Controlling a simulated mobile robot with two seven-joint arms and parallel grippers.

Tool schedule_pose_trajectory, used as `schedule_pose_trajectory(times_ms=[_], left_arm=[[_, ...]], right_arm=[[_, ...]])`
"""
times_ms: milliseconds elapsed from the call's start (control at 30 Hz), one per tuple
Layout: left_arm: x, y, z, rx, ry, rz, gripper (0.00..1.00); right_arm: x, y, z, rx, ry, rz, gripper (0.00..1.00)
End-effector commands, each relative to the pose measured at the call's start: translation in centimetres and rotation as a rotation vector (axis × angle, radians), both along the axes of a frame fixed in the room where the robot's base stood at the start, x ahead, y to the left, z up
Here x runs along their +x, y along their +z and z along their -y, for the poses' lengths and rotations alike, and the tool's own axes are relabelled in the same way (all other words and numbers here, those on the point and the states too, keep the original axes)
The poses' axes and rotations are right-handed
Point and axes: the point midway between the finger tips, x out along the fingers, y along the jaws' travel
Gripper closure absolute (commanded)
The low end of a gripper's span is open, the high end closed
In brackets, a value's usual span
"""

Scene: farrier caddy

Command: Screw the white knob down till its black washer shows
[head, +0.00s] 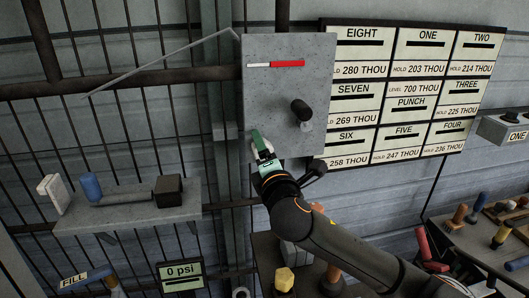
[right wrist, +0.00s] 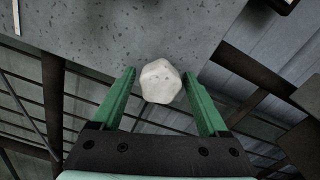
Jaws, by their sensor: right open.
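The white knob (right wrist: 160,81) is a faceted, rounded piece on the lower part of the grey speckled panel (head: 268,100). My right gripper (right wrist: 160,88) is open, with its green fingers on either side of the knob. A gap shows between each finger and the knob, so I see no grip on it. In the head view my right gripper (head: 258,143) is at the panel's lower left and largely covers the knob. No black washer can be made out in either view. My left gripper is not in view.
A black knob (head: 302,110) sticks out of the panel to the right, above my right gripper. A red and white strip (head: 276,64) is higher on the panel. A shelf (head: 130,206) with a blue-handled tool stands left. A label board (head: 410,95) hangs right.

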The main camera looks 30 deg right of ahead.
Motion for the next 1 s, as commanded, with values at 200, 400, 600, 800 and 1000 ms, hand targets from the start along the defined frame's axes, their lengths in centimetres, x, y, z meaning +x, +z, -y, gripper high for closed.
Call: schedule_pose_trajectory(times_ms=[200,400,600,800,1000], left_arm=[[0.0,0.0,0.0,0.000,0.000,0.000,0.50],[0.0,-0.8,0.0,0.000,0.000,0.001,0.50],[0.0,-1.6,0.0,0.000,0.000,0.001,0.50],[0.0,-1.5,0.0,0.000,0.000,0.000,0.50],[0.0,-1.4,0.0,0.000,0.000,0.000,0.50]], right_arm=[[0.0,0.0,0.0,-0.017,-0.001,-0.004,0.23],[0.0,-0.4,-0.1,0.131,0.001,0.032,0.23],[0.0,-0.2,-0.1,0.453,0.000,0.116,0.23],[0.0,0.0,0.0,0.498,-0.001,0.130,0.23],[0.0,0.1,0.0,0.496,-0.001,0.128,0.23]])
